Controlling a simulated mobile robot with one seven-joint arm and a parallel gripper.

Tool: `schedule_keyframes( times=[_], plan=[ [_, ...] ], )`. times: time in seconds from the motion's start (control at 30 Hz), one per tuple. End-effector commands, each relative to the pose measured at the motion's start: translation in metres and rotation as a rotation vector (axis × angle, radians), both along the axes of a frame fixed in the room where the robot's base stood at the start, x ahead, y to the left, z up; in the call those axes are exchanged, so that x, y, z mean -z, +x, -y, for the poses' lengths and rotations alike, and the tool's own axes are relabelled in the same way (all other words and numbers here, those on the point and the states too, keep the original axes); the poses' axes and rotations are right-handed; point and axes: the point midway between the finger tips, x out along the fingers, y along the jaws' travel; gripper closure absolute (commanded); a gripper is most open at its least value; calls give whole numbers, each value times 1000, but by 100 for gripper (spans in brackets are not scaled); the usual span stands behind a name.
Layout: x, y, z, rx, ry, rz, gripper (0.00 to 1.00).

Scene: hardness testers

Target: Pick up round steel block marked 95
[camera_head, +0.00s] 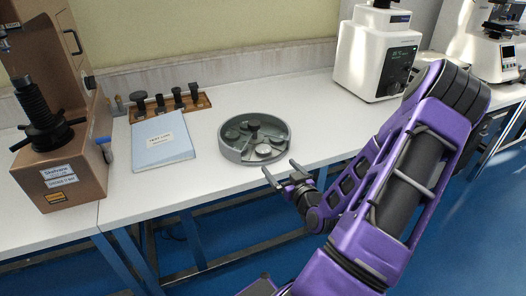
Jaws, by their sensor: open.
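A round grey-green tray (224,149) with dividers and a dark central knob (254,124) stands on the white bench. Several round blocks lie in its compartments. One bright silver round block (263,149) lies in the front compartment; darker discs lie in the others. The markings are too small to read, so I cannot tell which block is 95. My gripper (281,170) is open and empty, just in front of the tray's front-right rim, apart from the blocks. My purple arm reaches in from the right.
A blue log book (161,139) and a wooden rack (192,103) of dark fittings are left of the tray. A brown hardness tester (62,165) stands far left. White testers (375,55) (490,40) stand back right. Bench between tray and white tester is clear.

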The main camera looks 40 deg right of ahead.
Motion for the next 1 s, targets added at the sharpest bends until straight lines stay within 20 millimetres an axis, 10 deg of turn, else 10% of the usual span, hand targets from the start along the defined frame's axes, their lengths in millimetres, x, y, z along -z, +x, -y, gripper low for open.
schedule_keyframes(
  times=[0.3,1.0],
  plan=[
    [9,55,13,-1,-1,0,0],
    [19,111,28,0,-2,-1,0]
  ],
)
